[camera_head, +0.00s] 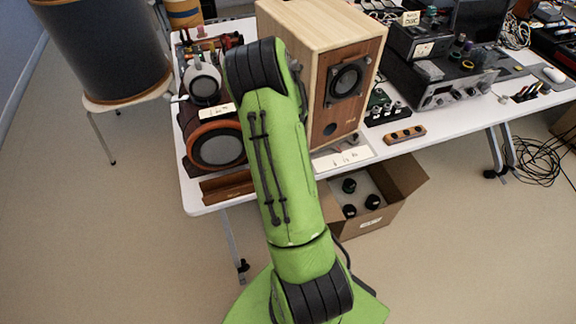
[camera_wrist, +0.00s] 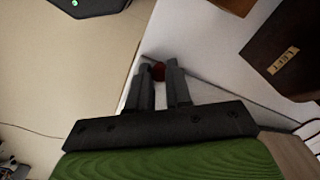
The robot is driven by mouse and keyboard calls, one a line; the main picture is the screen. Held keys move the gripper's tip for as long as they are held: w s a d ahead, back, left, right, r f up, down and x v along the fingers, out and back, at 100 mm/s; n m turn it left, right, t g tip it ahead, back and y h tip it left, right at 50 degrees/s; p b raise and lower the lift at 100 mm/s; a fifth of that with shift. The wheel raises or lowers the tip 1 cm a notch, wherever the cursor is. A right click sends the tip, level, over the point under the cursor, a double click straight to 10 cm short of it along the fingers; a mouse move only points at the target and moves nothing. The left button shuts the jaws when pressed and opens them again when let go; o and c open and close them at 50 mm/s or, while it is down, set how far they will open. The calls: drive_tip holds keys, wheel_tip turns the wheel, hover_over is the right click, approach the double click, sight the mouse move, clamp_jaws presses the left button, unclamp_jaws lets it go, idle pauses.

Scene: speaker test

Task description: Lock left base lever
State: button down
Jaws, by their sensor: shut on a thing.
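In the wrist view my gripper (camera_wrist: 161,80) is shut on a small dark red rounded knob (camera_wrist: 158,71), held between the fingertips. The knob lies near the edge of the white table (camera_wrist: 205,45). Any lever shaft or base below the knob is hidden, so I cannot tell the lever's position. A dark brown block (camera_wrist: 300,45) with a label that seems to read LEFT stands to the right of the fingers, apart from them. In the head view my green arm hides the gripper and the knob.
A large wooden speaker (camera_head: 345,85) stands on the white table (camera_head: 455,125) behind my arm. A round orange-rimmed driver (camera_head: 218,146) and a brown wooden piece (camera_head: 227,187) are to its left. An open cardboard box (camera_head: 395,205) is below the table.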

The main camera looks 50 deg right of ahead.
drive_tip(key=c, duration=1)
unclamp_jaws()
drive_tip(key=shift+c, duration=0.2)
drive_tip(key=shift+r, duration=0.1)
wheel_tip(320, 180, up, 16)
drive_tip(key=p, duration=0.4)
drive_tip(key=shift+f, duration=0.2)
drive_tip(key=a+r+n+t+p, duration=0.25)
drive_tip(key=a+r+n, duration=0.45)
drive_tip(key=a+r, duration=0.6)
drive_tip(key=s+a+r+n+t, duration=0.3)
drive_tip(key=s+a+r+n, duration=0.1)
drive_tip(key=s+a+n, duration=0.6)
drive_tip(key=a, duration=0.3)
drive_tip(key=shift+s+a+r, duration=0.15)
drive_tip(key=shift+s+r, duration=0.05)
drive_tip(key=shift+s, duration=0.1)
